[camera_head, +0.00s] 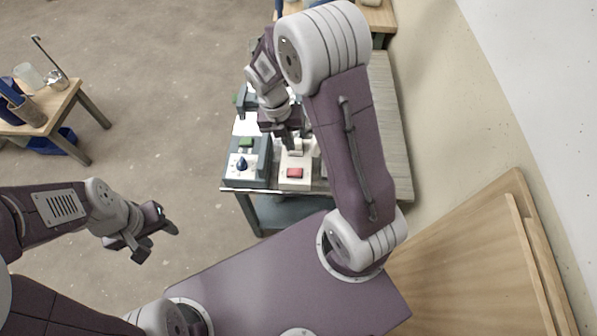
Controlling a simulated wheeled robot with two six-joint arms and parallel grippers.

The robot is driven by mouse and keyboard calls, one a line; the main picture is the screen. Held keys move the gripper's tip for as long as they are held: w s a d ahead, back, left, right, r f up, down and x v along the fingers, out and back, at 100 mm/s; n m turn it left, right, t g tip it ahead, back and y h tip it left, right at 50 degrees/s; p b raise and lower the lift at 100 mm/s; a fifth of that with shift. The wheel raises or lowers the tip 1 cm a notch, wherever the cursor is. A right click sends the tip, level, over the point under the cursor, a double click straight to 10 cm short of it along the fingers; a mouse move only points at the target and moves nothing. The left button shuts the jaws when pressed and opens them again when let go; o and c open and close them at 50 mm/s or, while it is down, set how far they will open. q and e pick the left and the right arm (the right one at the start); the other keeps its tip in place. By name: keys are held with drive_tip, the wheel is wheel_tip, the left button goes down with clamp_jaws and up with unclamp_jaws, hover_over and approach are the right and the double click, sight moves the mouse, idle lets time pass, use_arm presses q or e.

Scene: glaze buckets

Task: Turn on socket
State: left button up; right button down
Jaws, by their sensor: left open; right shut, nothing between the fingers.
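The socket looks to be the white box with a red rocker switch (295,173) at the front of the table, with a pale upper part behind it. My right gripper (290,146) is shut and empty, right over or just behind the red switch; I cannot tell whether it touches the box. The arm and gripper hide part of the box. My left gripper (158,238) is open and empty over the bare floor at the left, far from the table.
Left of the switch box stands a grey-white device with a blue knob (241,164) and a green button (246,142). The table (393,130) runs back along the wall. A small wooden table (50,108) with containers stands far left. Wooden boards (470,262) lean at the right.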

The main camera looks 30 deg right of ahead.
drive_tip(key=w, duration=0.1)
drive_tip(key=b, duration=0.2)
approach(300, 171)
drive_tip(key=f, duration=0.5)
drive_tip(key=shift+s+d+f, duration=0.15)
drive_tip(key=shift+s+d, duration=0.15)
drive_tip(key=shift+d, duration=0.05)
drive_tip(key=shift+d+f, duration=0.1)
drive_tip(key=shift+f, duration=0.65)
use_arm(q)
drive_tip(key=shift+w+d+f, duration=0.15)
drive_tip(key=shift+w+f, duration=0.1)
drive_tip(key=shift+f, duration=0.35)
drive_tip(key=shift+w+d+f, duration=0.15)
drive_tip(key=shift+w+f, duration=0.1)
drive_tip(key=shift+f, duration=0.3)
